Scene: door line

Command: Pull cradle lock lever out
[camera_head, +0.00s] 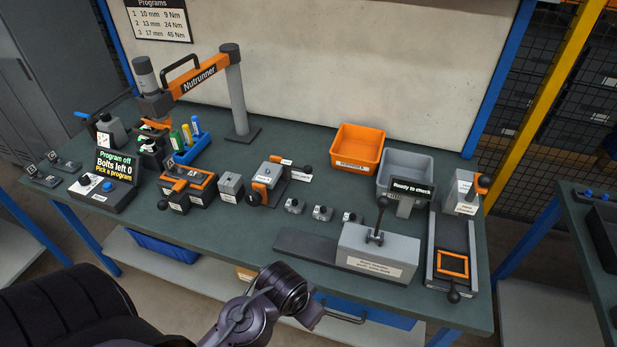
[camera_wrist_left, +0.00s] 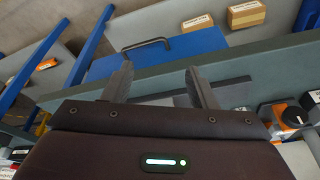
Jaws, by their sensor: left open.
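An orange and grey clamp-like fixture (camera_head: 267,184) with black knobs stands mid-table in the head view. Its labels are too small to read, so I cannot tell for sure which lever is the cradle lock. A grey block (camera_head: 378,252) to its right carries an upright black-knobbed lever (camera_head: 380,218). An orange and dark fixture (camera_head: 188,186) with dark blocks sits further left. My left gripper (camera_wrist_left: 162,82) is open and empty in the left wrist view, close to the table's front edge. My right gripper is not in view.
A nutrunner arm (camera_head: 197,78) stands at the back left. An orange bin (camera_head: 358,147) and a grey bin (camera_head: 404,170) are at the back. A slide with an orange frame (camera_head: 453,263) is at right. A blue drawer (camera_wrist_left: 160,54) with a handle is under the table.

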